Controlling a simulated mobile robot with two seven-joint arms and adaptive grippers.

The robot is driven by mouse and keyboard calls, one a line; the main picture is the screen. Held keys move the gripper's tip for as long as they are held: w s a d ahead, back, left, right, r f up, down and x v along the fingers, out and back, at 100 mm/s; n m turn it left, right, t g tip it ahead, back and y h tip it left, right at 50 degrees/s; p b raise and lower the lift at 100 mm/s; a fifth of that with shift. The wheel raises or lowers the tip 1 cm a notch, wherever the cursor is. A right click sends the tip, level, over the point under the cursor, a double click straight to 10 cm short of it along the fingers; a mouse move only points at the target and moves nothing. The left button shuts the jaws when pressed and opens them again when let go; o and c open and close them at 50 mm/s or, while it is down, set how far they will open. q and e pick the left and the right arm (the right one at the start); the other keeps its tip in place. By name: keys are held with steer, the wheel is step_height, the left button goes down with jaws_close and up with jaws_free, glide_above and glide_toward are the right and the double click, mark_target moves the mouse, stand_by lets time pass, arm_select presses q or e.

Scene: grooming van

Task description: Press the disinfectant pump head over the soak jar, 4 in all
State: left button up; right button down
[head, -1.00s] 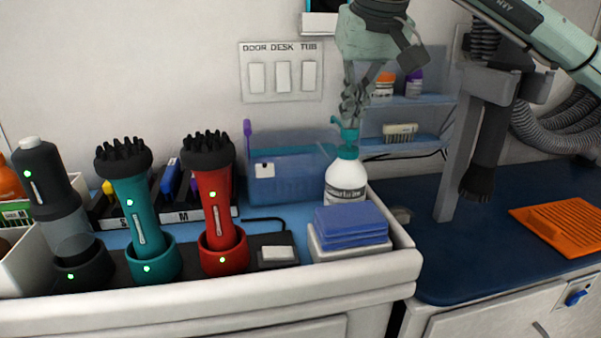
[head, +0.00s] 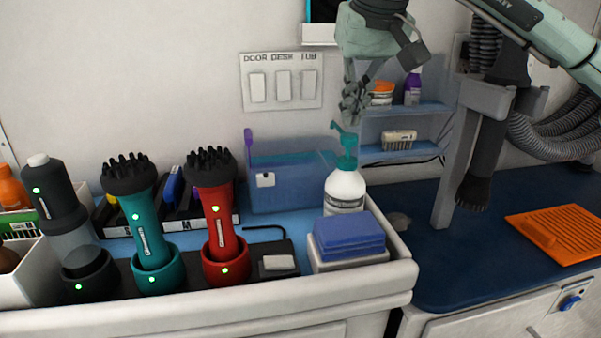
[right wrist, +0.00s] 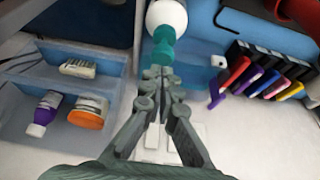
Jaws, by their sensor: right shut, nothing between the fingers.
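The disinfectant bottle (head: 345,190) is white with a label and stands upright behind the blue cloths. Its teal pump head (head: 346,138) stands raised, with the spout pointing left. A see-through blue container (head: 290,183), which looks like the soak jar, stands just left of the bottle; a purple handle sticks out of it. My right gripper (head: 353,112) is shut and empty, pointing down just above the pump head. In the right wrist view the shut fingertips (right wrist: 160,75) are close to the teal pump (right wrist: 164,45); any contact is unclear. My left gripper is not in view.
Folded blue cloths (head: 348,235) lie in front of the bottle. Red (head: 219,220) and teal (head: 146,225) brush-topped devices stand in cradles to the left. A wall shelf (head: 405,108) with small containers is close right of the gripper. The dark blue counter (head: 440,265) is mostly clear.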

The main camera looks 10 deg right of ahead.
mark_target(349, 135)
steer(key=shift+f, duration=0.1)
stand_by(0.6)
steer(key=shift+f+b, duration=1.05)
steer(key=shift+f, duration=0.45)
steer(key=shift+r, duration=0.15)
steer(key=shift+r+p, duration=1.45)
steer(key=shift+r, duration=0.05)
steer(key=shift+f, duration=0.25)
